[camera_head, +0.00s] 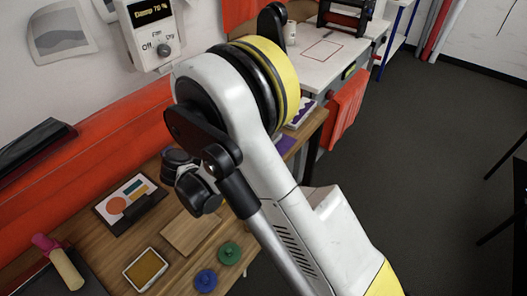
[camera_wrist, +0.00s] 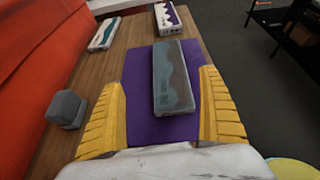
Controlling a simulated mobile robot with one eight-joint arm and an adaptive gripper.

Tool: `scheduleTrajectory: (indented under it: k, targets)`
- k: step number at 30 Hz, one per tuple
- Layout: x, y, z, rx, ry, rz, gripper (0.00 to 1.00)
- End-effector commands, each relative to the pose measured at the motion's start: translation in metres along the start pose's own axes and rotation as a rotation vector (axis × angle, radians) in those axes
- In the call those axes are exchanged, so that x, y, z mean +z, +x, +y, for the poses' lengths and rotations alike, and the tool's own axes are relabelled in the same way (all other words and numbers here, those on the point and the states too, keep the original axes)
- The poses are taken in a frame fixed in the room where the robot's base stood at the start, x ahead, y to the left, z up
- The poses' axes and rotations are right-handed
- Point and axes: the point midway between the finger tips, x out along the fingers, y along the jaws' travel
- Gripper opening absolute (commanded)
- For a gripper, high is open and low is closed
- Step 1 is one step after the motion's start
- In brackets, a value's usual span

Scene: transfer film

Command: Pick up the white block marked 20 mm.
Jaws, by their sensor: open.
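My gripper (camera_wrist: 163,80) is open in the wrist view, its two yellow ridged fingers apart. A long grey block (camera_wrist: 174,80) with a teal wavy pattern lies on a purple mat (camera_wrist: 150,128) between the fingers, with mat showing on both sides of it. Two paler blocks lie farther off: a white one with a teal pattern (camera_wrist: 104,34) at the left and a white one with a purple pattern (camera_wrist: 167,19) at the far end. No 20 mm marking is readable on any block. In the head view my arm hides the gripper and the grey block.
A small grey block (camera_wrist: 66,109) stands left of the mat on the wooden bench, near a red-orange panel (camera_wrist: 35,50). In the head view, green (camera_head: 230,253) and blue (camera_head: 205,280) discs, a yellow-topped tray (camera_head: 146,269) and a picture card (camera_head: 131,199) lie on the bench.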

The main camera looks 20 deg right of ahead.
Motion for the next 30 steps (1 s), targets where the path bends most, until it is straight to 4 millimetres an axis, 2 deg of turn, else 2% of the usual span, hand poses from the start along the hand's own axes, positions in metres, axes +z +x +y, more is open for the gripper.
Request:
scheduleTrajectory:
  k: [2,5,12,19,25,30]
  targets:
    - [-0.015,0.002,-0.003,-0.024,0.019,0.028,0.88]
    - [-0.020,0.010,-0.006,-0.035,0.028,0.038,0.88]
    - [-0.021,0.049,-0.007,-0.034,0.027,0.037,0.88]
    - [-0.018,0.069,-0.010,-0.032,0.025,0.036,0.88]
    - [-0.016,0.101,-0.015,-0.033,0.025,0.036,0.88]
    - [-0.014,0.109,-0.015,-0.030,0.024,0.035,0.88]
